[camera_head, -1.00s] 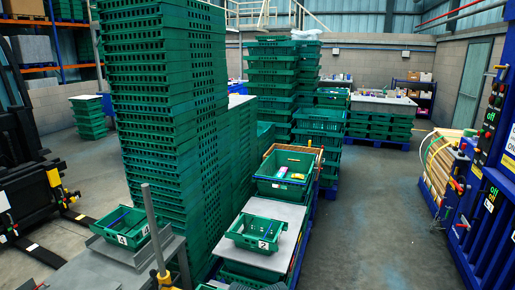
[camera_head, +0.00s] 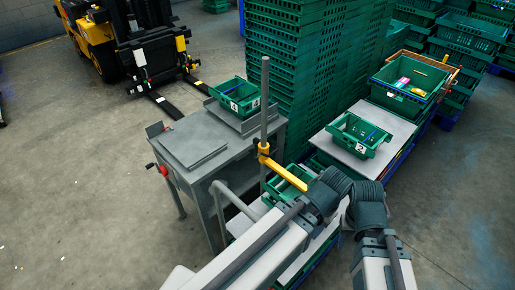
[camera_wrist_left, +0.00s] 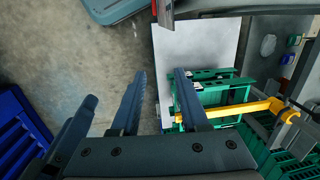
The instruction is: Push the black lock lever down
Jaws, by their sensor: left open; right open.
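I cannot make out a black lock lever for certain. A grey metal work table (camera_head: 205,172) stands left of centre in the head view, with a small red-knobbed handle (camera_head: 150,166) and a small dark plate (camera_head: 155,129) at its left end. A grey upright post (camera_head: 265,105) carries a yellow arm (camera_head: 285,174) above a green crate (camera_head: 281,190). My left gripper (camera_wrist_left: 161,88) is open and empty in the left wrist view, with the yellow arm (camera_wrist_left: 240,108) beyond it. My right gripper (camera_head: 366,192) is in front at lower right, apart from the table; its fingers are hard to separate.
Green crates marked 4 (camera_head: 240,98) and 2 (camera_head: 358,138) stand on the table's far end and on a grey-topped stack. A tall green crate stack (camera_head: 300,60) is behind. A forklift (camera_head: 120,35) stands at upper left.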

